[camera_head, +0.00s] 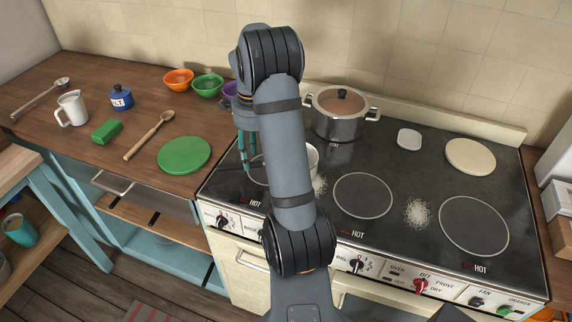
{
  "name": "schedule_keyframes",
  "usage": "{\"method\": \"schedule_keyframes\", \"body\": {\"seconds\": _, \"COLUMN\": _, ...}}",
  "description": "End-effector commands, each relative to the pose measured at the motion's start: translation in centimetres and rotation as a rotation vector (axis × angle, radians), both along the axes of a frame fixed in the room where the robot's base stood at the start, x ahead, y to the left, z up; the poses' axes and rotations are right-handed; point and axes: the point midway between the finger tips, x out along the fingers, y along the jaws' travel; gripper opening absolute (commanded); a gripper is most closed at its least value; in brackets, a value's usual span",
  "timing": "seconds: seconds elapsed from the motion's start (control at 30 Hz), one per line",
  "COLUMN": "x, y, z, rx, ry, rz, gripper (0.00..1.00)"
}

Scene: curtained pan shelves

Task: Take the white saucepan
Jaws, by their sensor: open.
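A white saucepan (312,160) stands on the front left part of the black hob. My arm hides most of it; only its right rim and side show. A dark bar, which looks like its handle, reaches left past my fingers. My gripper (244,156) points down over the left side of the hob, to the left of the pan. It is open, with its teal fingers close to the dark bar. I cannot tell whether the fingers stand around the bar or beside it.
A lidded steel pot (336,118) stands behind the saucepan. A white dish (409,138) and a cream disc (470,156) lie at the back right. A green disc (184,155), a wooden spoon (149,136) and bowls (207,85) are on the wooden counter. The hob's front right is mostly clear.

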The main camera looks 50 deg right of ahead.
Motion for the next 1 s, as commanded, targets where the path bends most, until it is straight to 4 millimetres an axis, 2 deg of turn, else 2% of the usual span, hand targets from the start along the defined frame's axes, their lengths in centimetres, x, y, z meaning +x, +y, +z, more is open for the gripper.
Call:
{"method": "schedule_keyframes", "body": {"seconds": 0.4, "x": 0.3, "y": -0.1, "z": -4.9, "rx": 0.002, "ry": 0.003, "rz": 0.0, "gripper": 0.49}}
{"method": "schedule_keyframes", "body": {"seconds": 0.67, "x": 0.4, "y": -0.1, "z": -5.2, "rx": 0.0, "ry": 0.0, "rz": 0.0, "gripper": 0.48}}
{"method": "schedule_keyframes", "body": {"seconds": 1.0, "x": 0.4, "y": -0.1, "z": -5.2, "rx": 0.0, "ry": 0.0, "rz": 0.0, "gripper": 0.28}}
